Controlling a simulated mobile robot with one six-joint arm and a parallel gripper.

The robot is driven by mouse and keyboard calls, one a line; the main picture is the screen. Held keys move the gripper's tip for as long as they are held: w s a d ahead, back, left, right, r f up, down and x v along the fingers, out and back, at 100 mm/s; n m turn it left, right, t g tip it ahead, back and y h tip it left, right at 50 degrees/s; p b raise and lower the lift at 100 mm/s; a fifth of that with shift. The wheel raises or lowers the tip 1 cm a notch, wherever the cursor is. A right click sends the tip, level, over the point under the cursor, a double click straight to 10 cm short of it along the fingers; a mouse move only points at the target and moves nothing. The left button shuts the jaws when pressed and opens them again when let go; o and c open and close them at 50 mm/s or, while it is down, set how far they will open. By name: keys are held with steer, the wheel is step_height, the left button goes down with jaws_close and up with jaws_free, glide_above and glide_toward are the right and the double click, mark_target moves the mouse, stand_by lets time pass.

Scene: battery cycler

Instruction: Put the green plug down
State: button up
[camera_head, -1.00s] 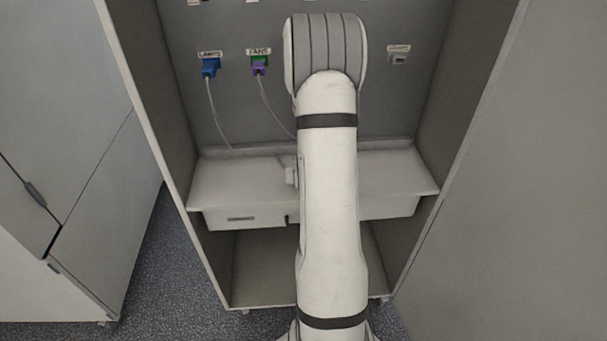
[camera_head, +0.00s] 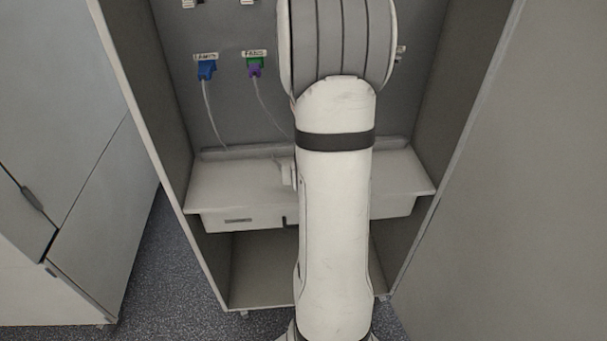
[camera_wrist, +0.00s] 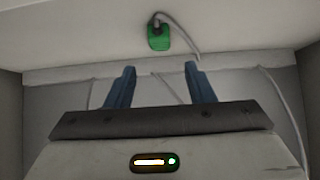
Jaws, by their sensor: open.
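The green plug (camera_wrist: 158,38) lies on the pale shelf in the wrist view, with a thin grey cable curving from it. My gripper (camera_wrist: 160,67) has its two blue fingers spread wide and nothing between them. The plug is apart from the fingers, beyond their tips and roughly centred between them. In the head view my arm hides the gripper and the green plug; the shelf (camera_head: 235,185) shows on both sides of the arm.
A blue plug (camera_head: 207,70) and a purple plug (camera_head: 254,70) at a green socket are on the cabinet's back panel, with cables hanging down. The cabinet's side walls (camera_head: 150,110) close in the space left and right. A drawer (camera_head: 243,219) sits under the shelf.

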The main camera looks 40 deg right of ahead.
steer(key=s+a+r+n+g+y, duration=0.1)
steer(key=s+a+r+n+y, duration=0.1)
steer(key=a+r, duration=0.4)
steer(key=s+a+r+n+g+y, duration=0.1)
steer(key=s+a+r, duration=0.15)
steer(key=a, duration=0.65)
steer(key=s+a+r+n+g+y, duration=0.2)
steer(key=s+a+r, duration=0.4)
steer(key=s+a, duration=0.4)
steer(key=shift+s+a+r+n+g, duration=0.2)
steer(key=shift+s+r+n+g, duration=0.2)
steer(key=shift+s+n, duration=0.3)
